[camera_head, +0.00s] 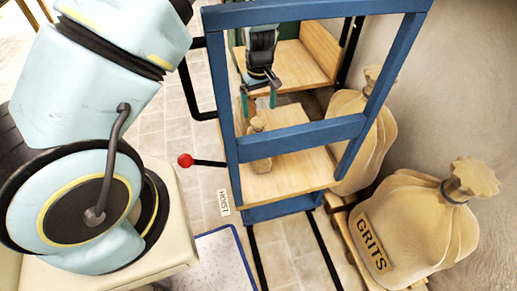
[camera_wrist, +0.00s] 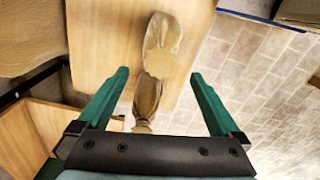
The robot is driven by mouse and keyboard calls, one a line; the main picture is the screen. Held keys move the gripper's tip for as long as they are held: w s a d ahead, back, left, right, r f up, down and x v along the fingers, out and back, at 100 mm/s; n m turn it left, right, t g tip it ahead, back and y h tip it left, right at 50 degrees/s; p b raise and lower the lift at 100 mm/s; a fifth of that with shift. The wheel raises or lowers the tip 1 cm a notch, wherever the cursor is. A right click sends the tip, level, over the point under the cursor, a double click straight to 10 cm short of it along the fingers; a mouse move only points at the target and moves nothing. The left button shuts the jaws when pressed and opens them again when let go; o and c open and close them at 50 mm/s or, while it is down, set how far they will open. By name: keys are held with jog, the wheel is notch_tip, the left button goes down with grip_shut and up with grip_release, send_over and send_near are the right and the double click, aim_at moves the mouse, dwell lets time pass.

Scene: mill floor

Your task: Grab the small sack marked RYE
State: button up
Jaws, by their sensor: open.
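Two small tan sacks with tied necks show in the wrist view. One sack (camera_wrist: 163,35) stands on a wooden shelf (camera_wrist: 95,40), and the other sack (camera_wrist: 148,92) is closer to my gripper's base. In the head view a small sack (camera_head: 258,125) stands on the lower wooden shelf (camera_head: 285,180), at its left side by the blue crossbar. No RYE marking is readable on either sack. My gripper (camera_head: 262,101) is open and empty above the shelf. In the wrist view its green fingers (camera_wrist: 160,75) stand apart, with the sacks showing between them.
A blue frame (camera_head: 290,135) surrounds the shelves, with posts and a crossbar close to my gripper. A red-knobbed lever (camera_head: 186,160) and a HOIST sign (camera_head: 223,203) are at left. A large GRITS sack (camera_head: 415,225) and another large sack (camera_head: 352,140) stand at right.

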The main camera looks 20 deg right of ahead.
aim_at(259, 121)
notch_tip(259, 121, down, 4)
jog(key=shift+f, duration=0.25)
jog(key=shift+w+f+p, duration=0.15)
jog(key=shift+f+p, duration=0.4)
jog(key=shift+f, duration=2.15)
grip_shut()
jog(key=shift+r, duration=0.1)
